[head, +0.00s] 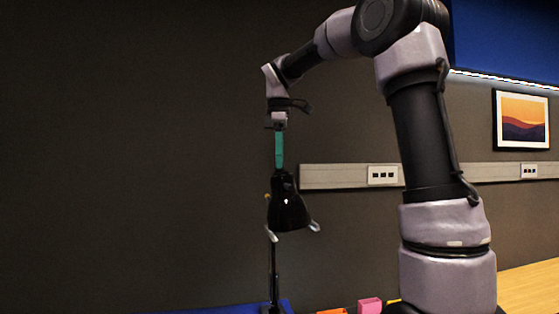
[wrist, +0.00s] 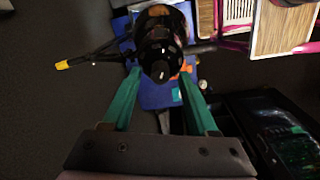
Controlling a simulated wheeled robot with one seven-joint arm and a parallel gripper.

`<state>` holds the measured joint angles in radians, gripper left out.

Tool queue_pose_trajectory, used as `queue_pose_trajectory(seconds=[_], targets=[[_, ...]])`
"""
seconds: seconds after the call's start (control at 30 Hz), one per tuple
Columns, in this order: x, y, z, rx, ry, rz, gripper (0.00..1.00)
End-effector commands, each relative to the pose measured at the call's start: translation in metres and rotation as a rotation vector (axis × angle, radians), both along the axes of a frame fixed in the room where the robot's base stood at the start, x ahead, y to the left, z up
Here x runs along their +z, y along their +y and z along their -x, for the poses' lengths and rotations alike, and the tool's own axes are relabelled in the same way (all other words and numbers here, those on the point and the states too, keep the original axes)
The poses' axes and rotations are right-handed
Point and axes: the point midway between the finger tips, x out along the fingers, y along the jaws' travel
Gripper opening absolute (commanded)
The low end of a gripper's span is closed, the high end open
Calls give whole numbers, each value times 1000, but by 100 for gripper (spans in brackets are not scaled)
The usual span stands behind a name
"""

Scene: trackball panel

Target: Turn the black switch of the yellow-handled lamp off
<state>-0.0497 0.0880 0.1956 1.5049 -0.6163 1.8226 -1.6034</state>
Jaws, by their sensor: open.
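The lamp is black. Its head (head: 288,210) hangs just below my gripper (head: 279,167) in the head view, above a thin dark post (head: 274,270). In the wrist view the lamp head (wrist: 160,45) lies between and beyond the teal fingertips of my gripper (wrist: 161,75). The fingers stand apart with nothing clearly held; whether they touch the lamp I cannot tell. A dark rod with a yellow end, the yellow handle (wrist: 62,65), sticks out to the left. A small yellow bit also shows at the lamp's left in the head view. I cannot make out the black switch.
A blue mat (wrist: 155,98) lies under the lamp. Orange and pink items (head: 370,305) stand at the bottom of the head view. A dark box with a green board (wrist: 290,145) is at lower right in the wrist view. A wall rail (head: 335,177) runs behind.

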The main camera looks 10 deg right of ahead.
Motion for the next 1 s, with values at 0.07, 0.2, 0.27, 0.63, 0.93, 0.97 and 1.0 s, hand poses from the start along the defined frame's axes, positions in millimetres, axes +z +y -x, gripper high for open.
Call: queue_pose_trajectory(seconds=[0.07, 0.2, 0.27, 0.63, 0.93, 0.97, 1.0], targets=[[-4, 0, 0, -1, -1, -1, 59], [-6, 0, 0, -1, -1, -1, 59], [-6, 0, 0, -1, -1, -1, 59], [-5, 0, 0, -1, -1, 0, 0], [-5, 0, 0, -53, -11, 1, 0], [-5, 0, 0, -66, -13, 1, 0], [-5, 0, 0, -87, -18, 1, 0]])
